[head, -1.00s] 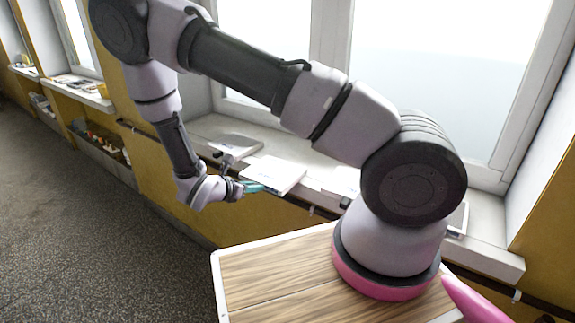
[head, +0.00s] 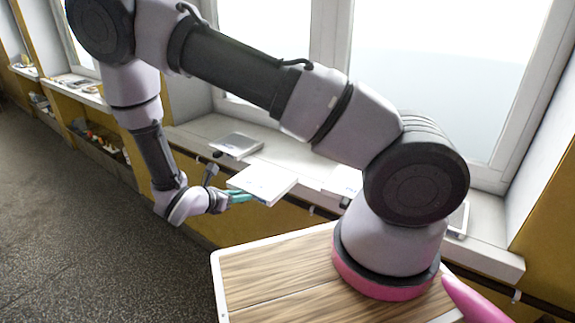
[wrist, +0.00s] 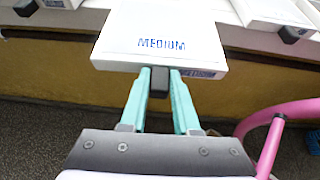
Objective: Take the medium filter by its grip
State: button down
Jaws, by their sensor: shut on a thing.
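The medium filter (head: 263,182) is a flat white block in the head view, held out in front of the window sill. In the wrist view its face reads MEDIUM (wrist: 160,25), and a small black grip (wrist: 159,80) sticks out of its near edge. My gripper (wrist: 160,85) has its two teal fingers shut on either side of that black grip. In the head view my gripper (head: 238,197) is at the filter's left edge, and the fingertips are partly hidden.
Other white filters lie on the sill: one (head: 236,144) to the left, one (head: 345,180) to the right. In the wrist view a neighbouring filter (wrist: 275,10) shows its black grip. A dark rail (head: 318,211) runs below the sill. The floor (head: 110,240) at left is clear.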

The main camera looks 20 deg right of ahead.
jog(key=s+a, duration=0.4)
jog(key=a, duration=0.1)
dwell(0.8)
jog(key=shift+r, duration=0.1)
